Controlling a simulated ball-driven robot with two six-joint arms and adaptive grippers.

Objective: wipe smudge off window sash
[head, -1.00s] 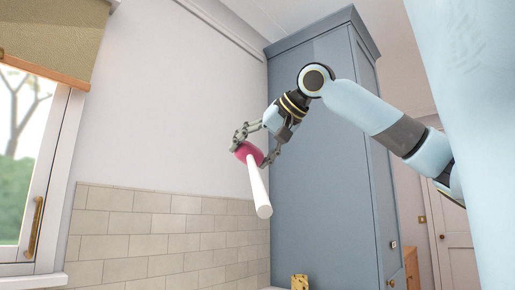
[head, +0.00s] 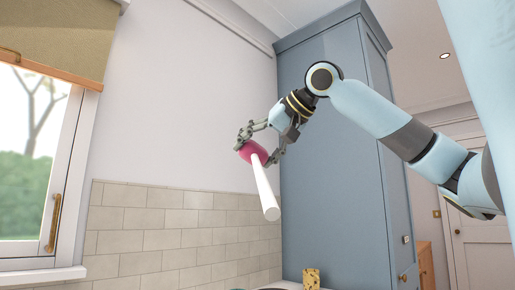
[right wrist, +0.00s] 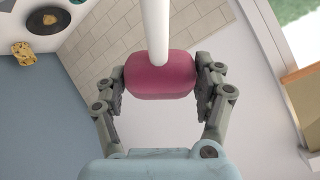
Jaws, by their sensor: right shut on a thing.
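My right gripper (head: 262,153) is shut on a pink block (head: 248,150) with a white rod (head: 265,190) attached. It holds them in the air in front of the wall, between the window and the blue cabinet. In the right wrist view the pink block (right wrist: 160,76) sits between both fingers, and the white rod (right wrist: 156,30) runs from it to the top edge. The window sash (head: 72,170) is at the left of the head view, apart from the gripper, with a brass handle (head: 53,222). I cannot make out a smudge on it. My left gripper is not in view.
A tall blue cabinet (head: 335,170) stands right behind the gripper. A rolled blind (head: 55,40) covers the window's top. Tiles (head: 160,220) line the lower wall. A yellow speckled object (head: 311,278) stands at the bottom. The wall between window and cabinet is clear.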

